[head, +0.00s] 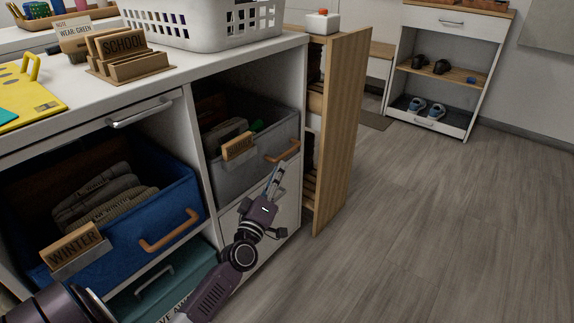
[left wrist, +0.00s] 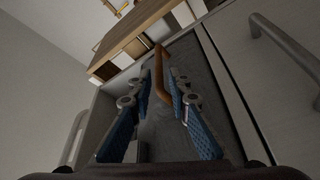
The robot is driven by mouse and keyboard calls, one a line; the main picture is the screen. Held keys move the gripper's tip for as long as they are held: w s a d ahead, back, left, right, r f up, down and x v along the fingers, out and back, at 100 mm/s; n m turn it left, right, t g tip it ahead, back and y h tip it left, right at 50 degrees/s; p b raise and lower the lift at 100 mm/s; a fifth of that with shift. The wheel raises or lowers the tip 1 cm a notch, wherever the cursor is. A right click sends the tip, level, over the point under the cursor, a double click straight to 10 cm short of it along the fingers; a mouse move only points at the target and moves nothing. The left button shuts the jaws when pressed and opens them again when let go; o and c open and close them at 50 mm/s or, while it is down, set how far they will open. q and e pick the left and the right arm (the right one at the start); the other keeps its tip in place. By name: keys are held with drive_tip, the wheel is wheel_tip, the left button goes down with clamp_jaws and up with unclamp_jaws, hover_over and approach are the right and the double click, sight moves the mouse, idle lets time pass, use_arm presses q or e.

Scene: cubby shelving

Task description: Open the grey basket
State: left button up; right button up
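The grey basket (head: 232,172) sits in the right cubby, pushed in, with its front face showing. It has an orange-brown handle (head: 283,152) on its front and a wooden label tag (head: 238,146). Folded items show inside it. My left gripper (head: 275,178) is just in front of the basket, its fingertips close below the handle. In the left wrist view the two blue-padded fingers (left wrist: 164,78) are apart, with the handle (left wrist: 161,80) in the gap between them. Whether they touch it I cannot tell. My right gripper is not in view.
A blue basket (head: 180,188) labelled WINTER is in the left cubby, with a teal bin (head: 150,290) below. A tall wooden pull-out (head: 342,130) stands open right of the grey basket. A white laundry basket (head: 205,28) is on the counter. Floor at right is clear.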

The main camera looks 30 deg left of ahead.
sight(287, 153)
use_arm(q)
drive_tip(key=shift+b+x, duration=0.8)
drive_tip(key=shift+x, duration=3.15)
drive_tip(key=shift+s+r, duration=0.1)
drive_tip(key=shift+c, duration=0.5)
clamp_jaws()
